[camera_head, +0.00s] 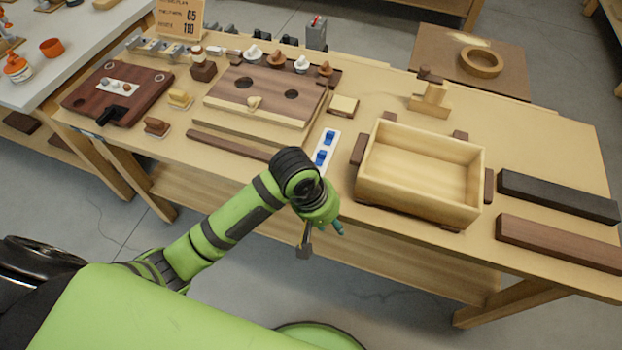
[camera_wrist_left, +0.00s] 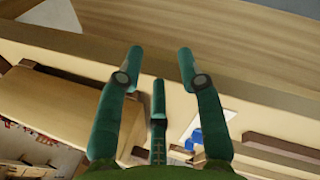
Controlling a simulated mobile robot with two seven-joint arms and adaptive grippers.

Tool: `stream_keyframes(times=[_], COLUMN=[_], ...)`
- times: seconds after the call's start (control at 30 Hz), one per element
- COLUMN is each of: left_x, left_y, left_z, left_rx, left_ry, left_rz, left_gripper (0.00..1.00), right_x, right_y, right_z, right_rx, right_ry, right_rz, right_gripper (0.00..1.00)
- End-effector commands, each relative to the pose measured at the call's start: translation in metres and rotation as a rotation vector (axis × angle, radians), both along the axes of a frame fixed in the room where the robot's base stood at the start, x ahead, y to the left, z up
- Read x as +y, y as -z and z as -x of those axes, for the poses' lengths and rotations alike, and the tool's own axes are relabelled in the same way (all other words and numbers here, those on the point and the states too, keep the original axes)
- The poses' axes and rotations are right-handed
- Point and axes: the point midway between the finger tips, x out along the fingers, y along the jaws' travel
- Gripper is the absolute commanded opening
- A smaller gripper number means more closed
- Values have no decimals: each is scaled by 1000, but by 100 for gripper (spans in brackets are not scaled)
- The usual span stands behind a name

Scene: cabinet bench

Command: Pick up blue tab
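Two blue tabs (camera_head: 325,147) sit on a narrow white plate on the bench, between the dark wooden strip and the open wooden box. In the left wrist view a blue tab (camera_wrist_left: 197,135) shows on the white plate (camera_wrist_left: 218,118), partly hidden behind a finger. My left gripper (camera_head: 321,238) hangs at the bench's front edge, nearer to me than the white plate and apart from it. In the left wrist view its teal fingers (camera_wrist_left: 161,62) are spread, with nothing between them. My right gripper is not in view.
An open wooden box (camera_head: 420,177) stands right of the plate. A wooden board with two dark holes (camera_head: 265,97) lies to the left, with a dark strip (camera_head: 228,145) before it. Dark bars (camera_head: 558,196) lie at the far right.

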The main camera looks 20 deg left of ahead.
Motion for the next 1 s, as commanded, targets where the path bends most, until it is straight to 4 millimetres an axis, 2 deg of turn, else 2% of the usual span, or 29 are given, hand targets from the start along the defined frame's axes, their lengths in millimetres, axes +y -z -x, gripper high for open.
stream_keyframes(times=[0.2,0.4,0.6,0.77,1.0], left_x=[8,42,66,71,76], left_y=[-18,-49,-72,-65,-35], left_z=[-35,-77,-96,-99,-102], left_rx=[118,239,279,289,289], left_ry=[-252,-686,-960,-1013,-1013], left_rz=[-42,-133,-174,-182,-182], left_gripper=[37,37,37,37,37], right_x=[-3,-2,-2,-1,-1], right_y=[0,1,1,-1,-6], right_z=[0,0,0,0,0], right_rx=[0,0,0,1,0], right_ry=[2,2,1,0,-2], right_rz=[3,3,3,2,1], right_gripper=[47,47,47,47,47])
